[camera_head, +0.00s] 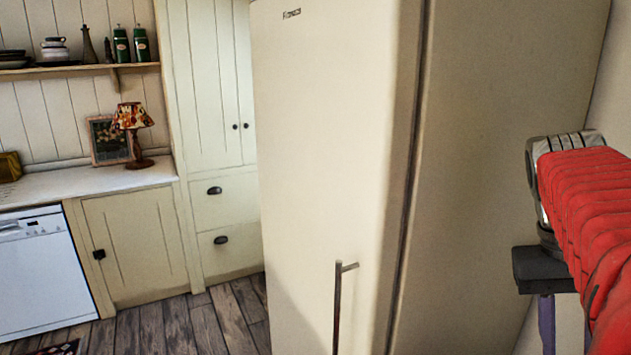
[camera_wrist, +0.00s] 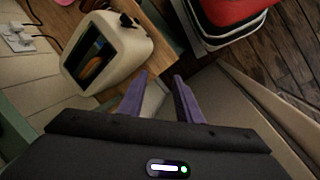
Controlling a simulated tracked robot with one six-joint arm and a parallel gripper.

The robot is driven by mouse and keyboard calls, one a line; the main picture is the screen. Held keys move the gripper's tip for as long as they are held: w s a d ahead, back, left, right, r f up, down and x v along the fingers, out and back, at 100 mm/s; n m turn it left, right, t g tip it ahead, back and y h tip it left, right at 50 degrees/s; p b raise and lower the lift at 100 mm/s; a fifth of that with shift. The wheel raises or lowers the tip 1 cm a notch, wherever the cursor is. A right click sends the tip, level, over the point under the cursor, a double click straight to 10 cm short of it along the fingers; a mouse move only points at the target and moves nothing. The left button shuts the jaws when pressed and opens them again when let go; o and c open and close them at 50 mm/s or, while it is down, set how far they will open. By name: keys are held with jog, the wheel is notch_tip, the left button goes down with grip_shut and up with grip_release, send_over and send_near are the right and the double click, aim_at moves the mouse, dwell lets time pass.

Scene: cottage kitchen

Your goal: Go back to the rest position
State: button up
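My gripper (camera_wrist: 160,76) shows in the wrist view with its two purple fingers apart and nothing between them. In the head view my red-sleeved arm comes in from the right edge. The dark gripper body hangs at its end beside the fridge's right side, with a purple finger (camera_head: 546,322) pointing down. The fingertips are cut off by the lower edge there. No object is in the grip.
A tall cream fridge (camera_head: 325,150) with a metal handle (camera_head: 338,305) fills the middle. A counter (camera_head: 60,183) with a lamp (camera_head: 133,125) and a dishwasher (camera_head: 42,272) stand at left. A cream toaster-like appliance (camera_wrist: 135,55) is near my fingers. Wooden floor (camera_head: 215,320) lies open at lower left.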

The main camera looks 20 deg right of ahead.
jog(key=w+a+f+n+t, duration=0.2)
jog(key=w+a+f, duration=0.1)
jog(key=a, duration=0.6)
jog(key=w+a+f+n+t+y, duration=0.1)
jog(key=w+a+f+n+t, duration=0.2)
jog(key=a, duration=0.6)
jog(key=w+a+f+n+t+y, duration=0.1)
jog(key=w+a+f+n+t, duration=0.1)
jog(key=a+f, duration=0.4)
jog(key=w+a+t, duration=0.1)
jog(key=a, duration=0.2)
jog(key=shift+w+a, duration=0.15)
jog(key=shift+a, duration=0.05)
